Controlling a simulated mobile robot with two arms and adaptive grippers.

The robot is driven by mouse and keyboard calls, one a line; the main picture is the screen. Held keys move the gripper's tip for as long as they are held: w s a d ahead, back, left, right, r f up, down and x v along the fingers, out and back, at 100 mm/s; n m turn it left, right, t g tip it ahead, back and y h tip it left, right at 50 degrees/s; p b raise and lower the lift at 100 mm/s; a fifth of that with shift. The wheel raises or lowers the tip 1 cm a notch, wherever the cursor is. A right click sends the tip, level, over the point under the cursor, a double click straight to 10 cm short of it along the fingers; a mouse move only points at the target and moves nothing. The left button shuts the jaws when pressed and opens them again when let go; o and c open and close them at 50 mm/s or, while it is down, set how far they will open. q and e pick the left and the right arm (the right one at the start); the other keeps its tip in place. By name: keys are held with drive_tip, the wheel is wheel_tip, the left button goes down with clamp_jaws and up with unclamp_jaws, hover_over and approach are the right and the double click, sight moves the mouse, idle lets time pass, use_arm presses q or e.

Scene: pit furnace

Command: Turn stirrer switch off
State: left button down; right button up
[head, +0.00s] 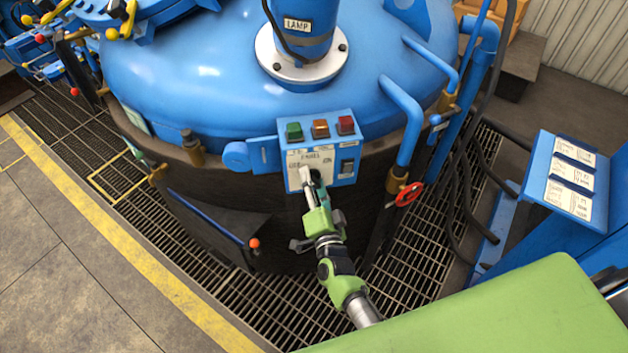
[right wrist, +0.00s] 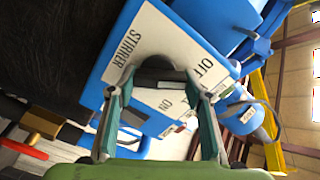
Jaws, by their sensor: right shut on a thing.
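My right gripper (head: 312,178) is at the lower left of this plate, shut on the stirrer switch. In the right wrist view, the gripper's fingers (right wrist: 160,84) close around a dark part of the switch (right wrist: 158,76), mostly hidden by the fingertips. The STIRRER label (right wrist: 120,48) and the OFF and ON markings show around it. The switch's exact setting cannot be told. My left gripper is not in view.
Green (head: 294,131), orange (head: 320,129) and red (head: 346,125) buttons top the panel, with a black rocker switch (head: 347,166) at its right. A red valve wheel (head: 409,194) and blue pipes stand to the right. Grating (head: 400,265) covers the floor below.

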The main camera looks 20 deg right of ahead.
drive_tip(key=shift+a+f+n, duration=0.1)
drive_tip(key=shift+n, duration=1.1)
drive_tip(key=o, duration=1.1)
drive_tip(key=s+a, duration=0.1)
drive_tip(key=s, duration=1.1)
drive_tip(key=shift+a, duration=0.1)
